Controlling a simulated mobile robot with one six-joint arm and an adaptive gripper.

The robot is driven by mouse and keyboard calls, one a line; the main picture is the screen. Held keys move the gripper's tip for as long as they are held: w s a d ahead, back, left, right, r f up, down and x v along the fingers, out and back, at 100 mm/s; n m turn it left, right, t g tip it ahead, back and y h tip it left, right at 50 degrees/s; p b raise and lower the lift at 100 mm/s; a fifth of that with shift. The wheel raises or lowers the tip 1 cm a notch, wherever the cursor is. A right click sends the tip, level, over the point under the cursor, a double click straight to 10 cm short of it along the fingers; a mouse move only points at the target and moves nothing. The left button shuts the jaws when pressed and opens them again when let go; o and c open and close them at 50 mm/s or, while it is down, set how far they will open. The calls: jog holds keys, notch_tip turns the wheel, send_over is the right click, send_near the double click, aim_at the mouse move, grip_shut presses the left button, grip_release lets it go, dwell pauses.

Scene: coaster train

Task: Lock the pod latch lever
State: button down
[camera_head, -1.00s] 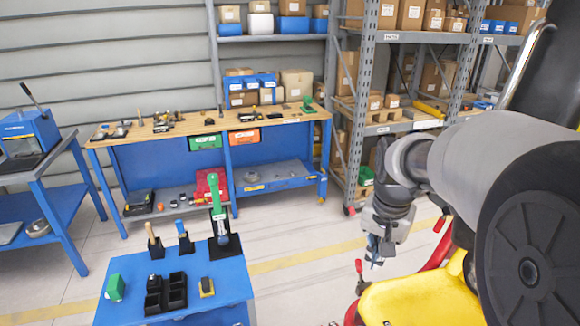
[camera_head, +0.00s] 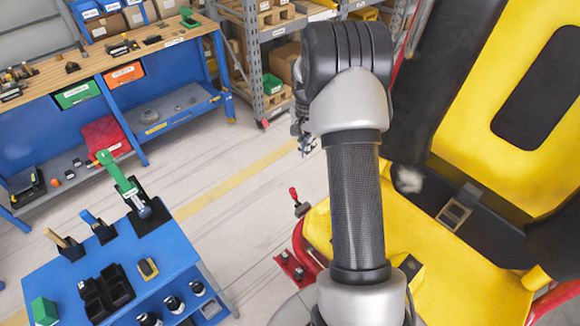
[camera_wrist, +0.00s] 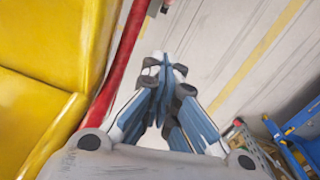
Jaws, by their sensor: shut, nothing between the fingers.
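A lever with a red handle (camera_head: 296,195) stands upright on a dark base beside the front left of the yellow pod seat (camera_head: 455,255). I take it for the pod latch lever. A small dark part with a bit of red (camera_wrist: 153,8) at the top edge of the wrist view may be the same lever. My gripper (camera_wrist: 160,75) is shut and empty, over the floor beside the red rail (camera_wrist: 125,50). In the head view my gripper (camera_head: 303,135) shows small, partly hidden behind my arm, and lies apart from the lever, farther back.
A blue tool table (camera_head: 180,252) with a green-handled tool (camera_head: 118,178), black trays and a green block (camera_head: 44,311) stands at the lower left. A workbench (camera_head: 140,57) and shelving (camera_head: 262,60) stand behind. The floor between them is clear.

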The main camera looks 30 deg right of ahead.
jog(key=b, duration=0.2)
send_over(296, 198)
jog(key=w+d, duration=0.3)
jog(key=d, duration=0.1)
notch_tip(296, 198, down, 11)
jog(key=shift+s+a, duration=0.25)
jog(key=shift+a, duration=0.05)
jog(key=shift+w+a+b, duration=0.1)
jog(key=shift+b, duration=0.2)
